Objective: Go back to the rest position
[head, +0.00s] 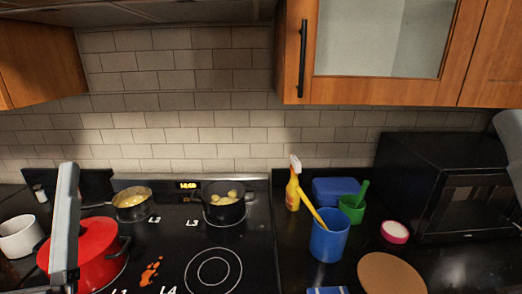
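A grey part of my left arm (66,215) stands upright at the lower left, in front of the red pot. No fingers of my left gripper can be made out. A grey part of my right arm (511,135) shows at the right edge, in front of the black microwave's upper corner. My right gripper is outside the picture.
The black stove (185,235) carries a red pot (95,245), a pan (132,205) and a black pot (225,211) with yellowish food; an orange spill (150,272) lies in front. A spray bottle (293,185), blue cup (328,242), round board (390,275) and microwave (460,190) stand right.

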